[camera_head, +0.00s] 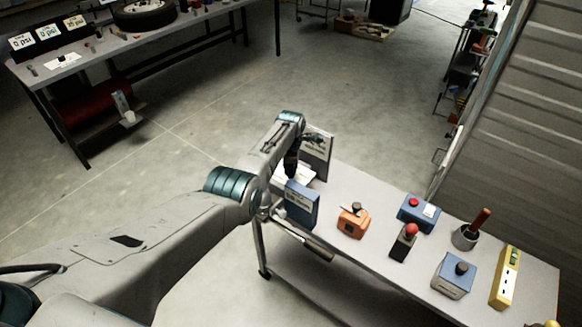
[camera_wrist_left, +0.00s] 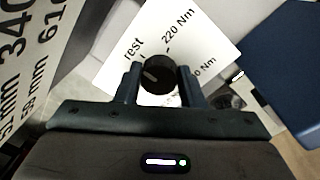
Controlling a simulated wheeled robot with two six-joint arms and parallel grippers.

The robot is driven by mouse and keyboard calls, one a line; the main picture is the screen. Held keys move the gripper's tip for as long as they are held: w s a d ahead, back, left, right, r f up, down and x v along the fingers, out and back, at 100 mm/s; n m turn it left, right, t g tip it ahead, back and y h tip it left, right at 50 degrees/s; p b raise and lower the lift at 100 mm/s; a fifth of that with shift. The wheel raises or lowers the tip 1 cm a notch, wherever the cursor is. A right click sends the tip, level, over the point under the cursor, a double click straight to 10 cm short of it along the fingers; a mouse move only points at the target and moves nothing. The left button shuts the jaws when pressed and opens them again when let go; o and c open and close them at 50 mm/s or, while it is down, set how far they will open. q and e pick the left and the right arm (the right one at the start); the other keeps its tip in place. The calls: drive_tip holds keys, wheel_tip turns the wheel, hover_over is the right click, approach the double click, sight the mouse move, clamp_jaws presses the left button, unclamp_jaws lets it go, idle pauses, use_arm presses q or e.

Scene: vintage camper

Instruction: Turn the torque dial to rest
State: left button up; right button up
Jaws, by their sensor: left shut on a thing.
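The torque dial (camera_wrist_left: 158,75) is a round black knob with a pale pointer mark, seen in the left wrist view. It sits at a white card (camera_wrist_left: 207,38) printed "rest", "220 Nm" and a partly hidden Nm value. The pale mark lies on the dial's left side, pointing roughly left and up; its exact alignment is hard to tell. My left gripper (camera_wrist_left: 158,82) has one finger on each side of the dial and is shut on it. In the head view my left gripper (camera_head: 291,165) reaches down at the bench's far left end and hides the dial. My right gripper is not in view.
A blue box (camera_head: 302,204) stands close beside my left gripper, with a grey panel (camera_head: 317,152) behind. Along the bench (camera_head: 345,182) are an orange device (camera_head: 353,222), a red-knobbed lever (camera_head: 404,242), blue boxes (camera_head: 453,276) and a yellow power strip (camera_head: 505,278).

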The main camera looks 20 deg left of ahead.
use_arm(q)
drive_tip(key=shift+w+r, duration=0.1)
drive_tip(key=shift+r, duration=0.1)
drive_tip(key=o, duration=1)
drive_tip(key=shift+f, duration=0.1)
drive_tip(key=shift+r, duration=0.3)
drive_tip(key=r, duration=0.6)
drive_tip(key=r+b, duration=0.1)
drive_tip(key=r, duration=0.3)
drive_tip(key=shift+s+r, duration=0.1)
drive_tip(key=shift+s, duration=0.25)
